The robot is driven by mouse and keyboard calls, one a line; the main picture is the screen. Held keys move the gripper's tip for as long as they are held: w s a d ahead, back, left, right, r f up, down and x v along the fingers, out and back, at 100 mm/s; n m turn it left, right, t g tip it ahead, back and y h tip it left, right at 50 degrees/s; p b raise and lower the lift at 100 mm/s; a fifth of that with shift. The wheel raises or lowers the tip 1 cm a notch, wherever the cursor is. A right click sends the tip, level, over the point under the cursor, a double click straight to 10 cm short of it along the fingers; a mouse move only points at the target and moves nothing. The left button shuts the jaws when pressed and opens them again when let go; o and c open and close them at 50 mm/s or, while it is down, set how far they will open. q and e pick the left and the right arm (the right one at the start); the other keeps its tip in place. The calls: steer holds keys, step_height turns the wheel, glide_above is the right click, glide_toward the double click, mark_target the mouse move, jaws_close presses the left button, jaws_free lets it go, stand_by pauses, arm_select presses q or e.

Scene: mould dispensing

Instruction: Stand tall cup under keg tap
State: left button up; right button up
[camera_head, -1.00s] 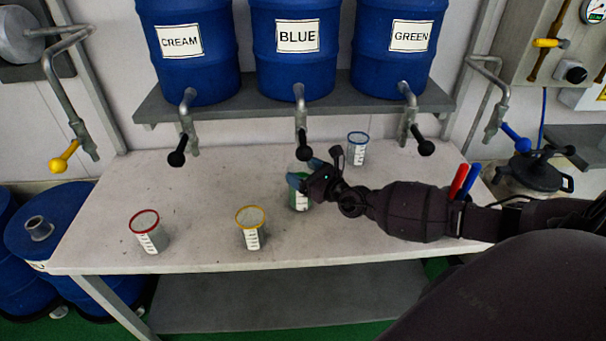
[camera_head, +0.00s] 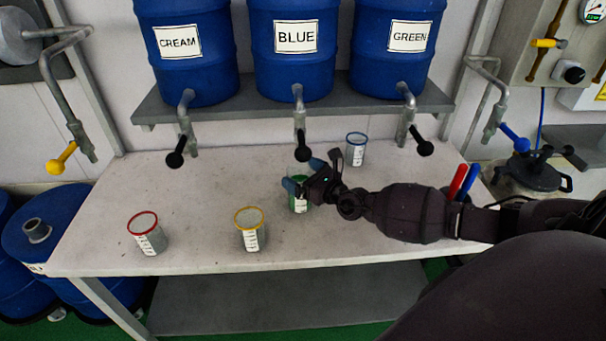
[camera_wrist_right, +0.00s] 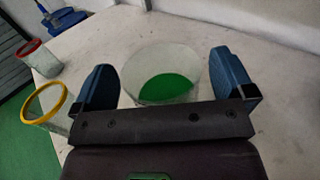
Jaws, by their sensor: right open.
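My right gripper (camera_head: 303,175) is open with its two blue fingers on either side of a clear cup (camera_head: 300,205) with green showing in it. In the right wrist view this cup (camera_wrist_right: 165,90) stands between the fingers, with a visible gap at each side. It is on the table, in front of the tap (camera_head: 301,125) of the BLUE keg (camera_head: 294,70). I cannot tell which cup is the tall one. Other cups have a blue rim (camera_head: 356,149), a yellow rim (camera_head: 250,232) and a red rim (camera_head: 146,234). My left gripper is not in view.
The CREAM keg (camera_head: 187,75) and GREEN keg (camera_head: 395,70) stand on the shelf (camera_head: 240,109), with taps hanging over the table (camera_head: 200,205). Pipes with a yellow handle (camera_head: 60,160) and a blue handle (camera_head: 514,136) hang at the sides. The table's left back is clear.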

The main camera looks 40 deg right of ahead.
steer(key=v, duration=1.2)
steer(key=shift+a, duration=0.1)
steer(key=s+a+f+n+g+h, duration=0.2)
steer(key=s+a+n+g, duration=0.25)
steer(key=s+n, duration=0.55)
steer(key=s+a+f+n+g+h, duration=0.15)
steer(key=s+a+n+g, duration=0.45)
steer(key=n, duration=0.6)
steer(key=s+a+f+n+g+h, duration=0.2)
steer(key=s+a+n+g, duration=0.15)
steer(key=s+n, duration=0.7)
steer(key=w+f+n+t, duration=0.1)
steer(key=w+f+t, duration=0.6)
steer(key=w+f, duration=0.1)
steer(key=shift+w+d+f+n+t+y, duration=0.2)
steer(key=shift+f+n+t+y, duration=0.2)
steer(key=shift+f+y, duration=0.1)
